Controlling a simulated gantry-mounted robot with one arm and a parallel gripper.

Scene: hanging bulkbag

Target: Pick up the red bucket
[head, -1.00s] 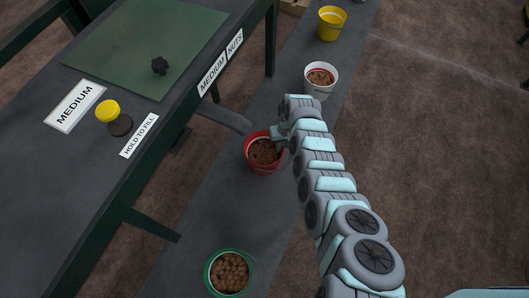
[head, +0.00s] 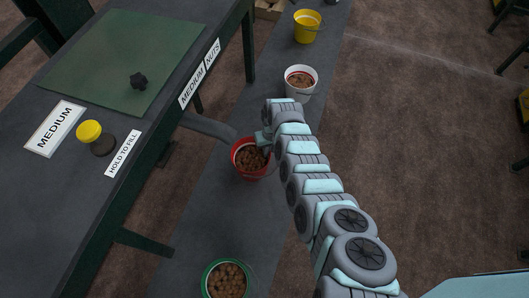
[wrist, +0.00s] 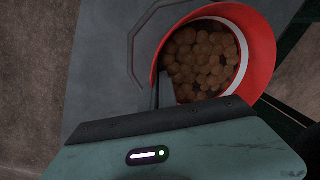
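The red bucket (head: 237,163) stands upright on the dark strip beside the bench, filled with brown nuts. My gripper (head: 264,141) is at its upper right rim in the head view. In the wrist view the red bucket (wrist: 259,50) fills the upper right, its round nuts showing inside a pale inner band. One grey finger (wrist: 165,88) of my gripper overlaps the bucket's lower left rim. The other finger cannot be made out, so I cannot tell whether the gripper is closed on the rim.
A green bucket (head: 207,284) of nuts stands nearer. A white bucket (head: 301,92) with brown contents and a yellow bucket (head: 307,33) stand farther along the strip. The bench (head: 70,185), with a yellow button (head: 88,131), is left. A grey chute (head: 207,127) reaches toward the red bucket.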

